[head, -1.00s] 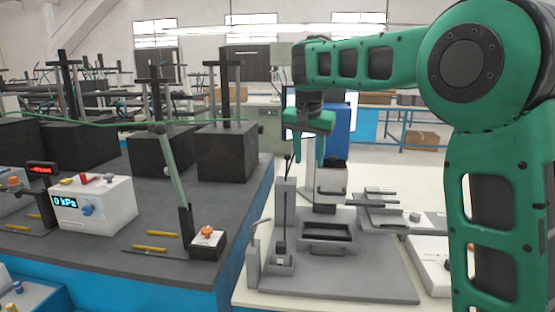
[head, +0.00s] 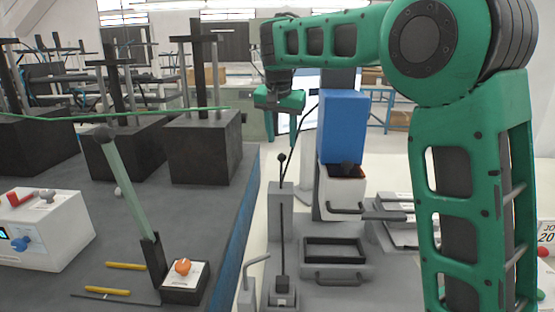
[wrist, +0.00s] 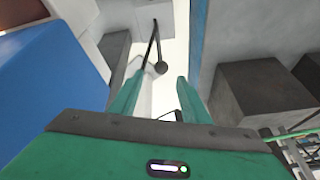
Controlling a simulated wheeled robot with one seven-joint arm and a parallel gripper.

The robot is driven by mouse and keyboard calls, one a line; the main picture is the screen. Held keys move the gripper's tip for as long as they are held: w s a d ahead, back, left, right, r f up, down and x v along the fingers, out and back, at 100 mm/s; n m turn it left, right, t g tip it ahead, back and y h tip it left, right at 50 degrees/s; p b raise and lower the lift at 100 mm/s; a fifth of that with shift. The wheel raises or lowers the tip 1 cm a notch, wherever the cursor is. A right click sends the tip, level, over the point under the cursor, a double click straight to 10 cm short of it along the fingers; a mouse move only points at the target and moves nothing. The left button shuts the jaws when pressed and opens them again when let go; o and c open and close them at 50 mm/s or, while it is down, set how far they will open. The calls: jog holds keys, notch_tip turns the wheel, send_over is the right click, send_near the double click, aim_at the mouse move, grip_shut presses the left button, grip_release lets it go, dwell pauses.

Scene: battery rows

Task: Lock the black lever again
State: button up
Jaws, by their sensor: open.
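The black lever (head: 283,225) is a thin dark rod with a black ball knob. It stands near upright in front of a grey post on the grey fixture, right of the dark bench. My green gripper (head: 281,132) points down, and its fingers appear just above the knob in the head view. In the wrist view the lever's knob (wrist: 161,67) shows between and beyond the two fingertips (wrist: 158,86). My gripper is open and empty. I cannot tell the exact gap between fingers and knob.
A blue box (head: 343,125) stands behind a grey tray (head: 335,245), close right of my gripper. A pale green lever (head: 125,190) with a black knob leans left on the dark bench (head: 75,285). A white control box (head: 45,235) stands farther left.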

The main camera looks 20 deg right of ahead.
aim_at(281, 155)
jog(key=x, duration=0.9)
jog(key=shift+w+a+f, duration=0.1)
jog(key=shift+a+f, duration=0.05)
jog(key=shift+f, duration=0.2)
grip_shut()
